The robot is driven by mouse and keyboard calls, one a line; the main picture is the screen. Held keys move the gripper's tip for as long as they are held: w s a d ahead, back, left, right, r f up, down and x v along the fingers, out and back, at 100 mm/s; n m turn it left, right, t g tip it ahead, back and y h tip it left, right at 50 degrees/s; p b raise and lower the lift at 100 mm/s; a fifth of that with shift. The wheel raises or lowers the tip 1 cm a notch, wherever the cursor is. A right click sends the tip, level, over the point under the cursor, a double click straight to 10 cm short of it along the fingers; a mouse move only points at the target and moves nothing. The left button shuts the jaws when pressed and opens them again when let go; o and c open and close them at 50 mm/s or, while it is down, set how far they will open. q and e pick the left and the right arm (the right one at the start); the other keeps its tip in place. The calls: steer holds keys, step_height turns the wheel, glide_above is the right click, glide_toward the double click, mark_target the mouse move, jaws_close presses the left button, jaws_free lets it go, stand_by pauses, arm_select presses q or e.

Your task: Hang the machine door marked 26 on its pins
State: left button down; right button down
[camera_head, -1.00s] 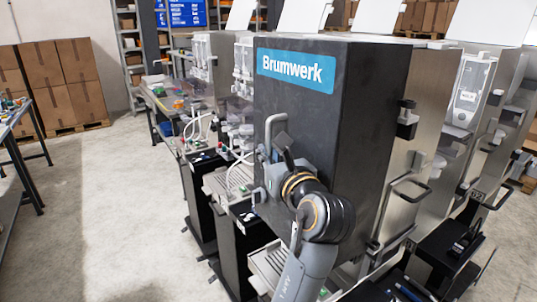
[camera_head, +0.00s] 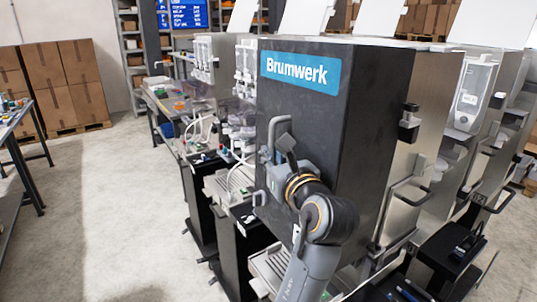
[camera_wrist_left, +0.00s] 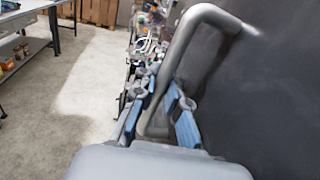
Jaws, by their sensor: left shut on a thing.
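The dark door (camera_head: 285,115) with a blue Brumwerk label (camera_head: 300,72) stands upright at the front of a machine in the head view. No number 26 is legible on it. My left gripper (camera_head: 270,168) is shut on the door's grey bar handle (camera_head: 280,122). In the left wrist view, the blue-padded fingers (camera_wrist_left: 158,118) close around the lower part of the handle (camera_wrist_left: 205,18), and the dark door face (camera_wrist_left: 265,85) fills the right side. The pins are hidden, so I cannot tell whether the door is on them. My right gripper is out of view.
More steel machines (camera_head: 465,95) stand close on the right, with protruding handles (camera_head: 410,190). Dispensers and stands (camera_head: 215,180) line the left side. A table (camera_head: 12,135) and stacked cartons (camera_head: 65,85) are at the far left. The floor (camera_head: 110,210) between is clear.

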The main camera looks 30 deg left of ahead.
arm_select(q)
steer(key=shift+w+r+p, duration=0.3)
steer(key=shift+w+p, duration=0.1)
steer(key=shift+w, duration=0.1)
steer(key=shift+w+f, duration=0.2)
steer(key=shift+w, duration=0.35)
steer(key=shift+s+d+f, duration=0.1)
steer(key=shift+f, duration=0.5)
steer(key=shift+s+d+f, duration=0.1)
steer(key=shift+f, duration=0.5)
stand_by(0.3)
steer(key=shift+s+a+f+p, duration=0.1)
steer(key=shift+s+a+p, duration=0.1)
steer(key=shift+p, duration=0.15)
stand_by(0.6)
